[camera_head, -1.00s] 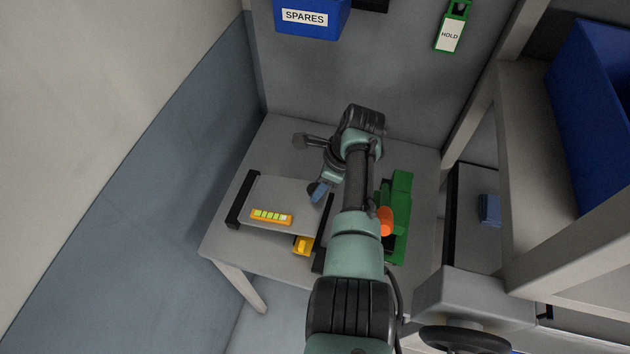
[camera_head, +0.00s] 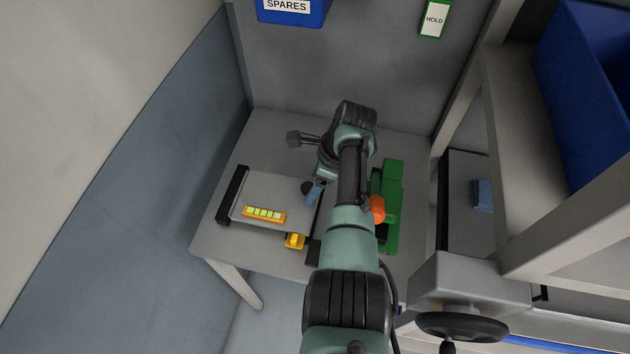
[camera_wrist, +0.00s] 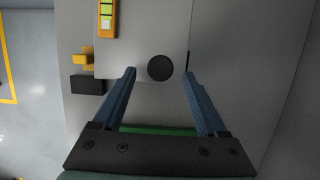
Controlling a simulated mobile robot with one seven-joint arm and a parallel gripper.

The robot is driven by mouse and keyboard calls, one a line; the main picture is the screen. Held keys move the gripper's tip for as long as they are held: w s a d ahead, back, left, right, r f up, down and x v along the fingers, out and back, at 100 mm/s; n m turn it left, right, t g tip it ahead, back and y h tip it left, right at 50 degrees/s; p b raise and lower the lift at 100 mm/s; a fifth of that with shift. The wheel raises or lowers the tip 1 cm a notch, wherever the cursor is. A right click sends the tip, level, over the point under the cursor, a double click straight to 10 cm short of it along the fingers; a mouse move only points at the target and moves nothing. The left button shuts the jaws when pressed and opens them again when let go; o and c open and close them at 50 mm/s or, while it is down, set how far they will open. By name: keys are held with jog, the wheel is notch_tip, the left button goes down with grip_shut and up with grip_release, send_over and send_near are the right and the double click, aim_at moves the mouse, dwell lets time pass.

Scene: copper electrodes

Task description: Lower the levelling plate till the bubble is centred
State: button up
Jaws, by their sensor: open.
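The levelling plate (camera_head: 285,187) is a flat grey plate on the bench, also in the wrist view (camera_wrist: 150,35). An orange level vial (camera_head: 264,214) with green-yellow segments lies on its near edge. In the wrist view the vial (camera_wrist: 107,18) is cut off at the top, with a paler segment near its lower end; I cannot tell exactly where the bubble sits. A round black knob (camera_wrist: 160,68) is at the plate's edge. My gripper (camera_wrist: 160,66) is open, its blue fingers on either side of the knob with gaps showing. The head view shows my gripper (camera_head: 313,193) beside the plate.
A black bar (camera_head: 232,194) borders the plate's left side. A yellow block (camera_head: 294,241) is at its front edge. A green fixture (camera_head: 390,190) with an orange part (camera_head: 377,209) stands right of my arm. Bare bench (camera_head: 275,130) lies behind.

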notch_tip(320, 180, up, 7)
jog(key=p, duration=0.6)
jog(key=shift+f, duration=0.25)
jog(key=w+b+v, duration=0.1)
jog(key=b+v, duration=0.1)
jog(key=v, duration=1.1)
jog(key=w+r+n+t+h+b, duration=0.1)
jog(key=w+r+n+t, duration=0.2)
jog(key=r, duration=0.4)
jog(key=w+r+n+t+h+b, duration=0.1)
jog(key=w+r+n+t, duration=0.1)
jog(key=r+n+t, duration=0.35)
jog(key=w+r+n+t, duration=0.2)
jog(key=r+t, duration=0.3)
jog(key=r, duration=0.4)
jog(key=s+a+r+n+t+h+b, duration=0.1)
jog(key=s+r+n+t, duration=0.25)
jog(key=r, duration=0.45)
jog(key=s+r+n+t+b, duration=0.15)
jog(key=s+r+t, duration=0.3)
jog(key=r, duration=0.45)
jog(key=s+r+n+t, duration=0.4)
jog(key=s+r, duration=0.6)
jog(key=s, duration=0.5)
jog(key=shift+a+n+t, duration=0.35)
jog(key=shift+a+t, duration=0.15)
jog(key=shift+t, duration=0.15)
